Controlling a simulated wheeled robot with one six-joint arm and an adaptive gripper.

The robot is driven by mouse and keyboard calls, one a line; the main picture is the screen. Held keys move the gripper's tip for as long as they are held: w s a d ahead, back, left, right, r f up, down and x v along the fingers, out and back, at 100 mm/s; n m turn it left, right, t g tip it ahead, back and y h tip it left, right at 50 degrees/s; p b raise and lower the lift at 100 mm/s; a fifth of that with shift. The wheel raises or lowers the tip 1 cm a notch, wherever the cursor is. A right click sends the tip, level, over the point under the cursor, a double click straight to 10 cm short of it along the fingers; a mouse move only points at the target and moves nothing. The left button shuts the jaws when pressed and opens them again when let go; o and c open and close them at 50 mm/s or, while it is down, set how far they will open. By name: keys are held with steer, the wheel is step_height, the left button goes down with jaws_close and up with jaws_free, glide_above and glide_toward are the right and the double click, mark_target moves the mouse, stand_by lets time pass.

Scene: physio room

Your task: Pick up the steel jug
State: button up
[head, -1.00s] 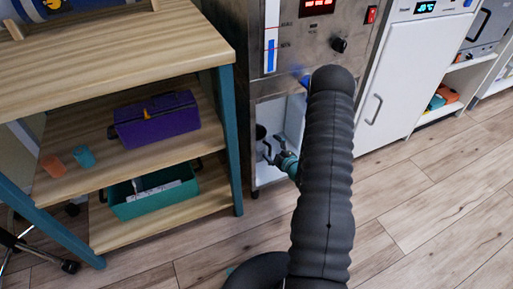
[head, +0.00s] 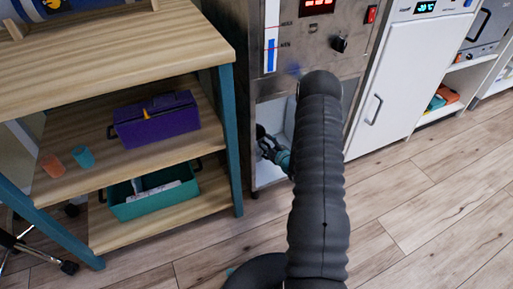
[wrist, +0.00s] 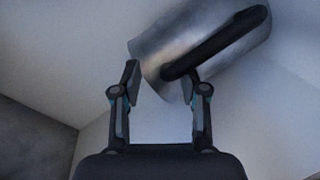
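The steel jug (wrist: 165,65) shows at the top of the wrist view, a shiny metal body with a thick black handle (wrist: 215,42) across it. My gripper (wrist: 163,76) is open, its two fingertips apart at the near edge of the jug. The right fingertip overlaps the lower end of the handle in the picture; I cannot tell whether it touches. Nothing is held between the fingers. In the head view my gripper (head: 265,147) is inside the low white compartment of the steel cabinet, partly hidden by my arm. The jug cannot be made out clearly there.
The compartment (head: 270,176) has close white walls around my gripper. A wooden shelf unit (head: 120,60) stands on the left, with a purple toolbox (head: 157,120), a teal bin (head: 155,200) and two small cups. A white fridge (head: 405,75) is on the right. The floor in front is clear.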

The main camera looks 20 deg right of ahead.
steer(key=shift+f, duration=0.15)
jaws_close()
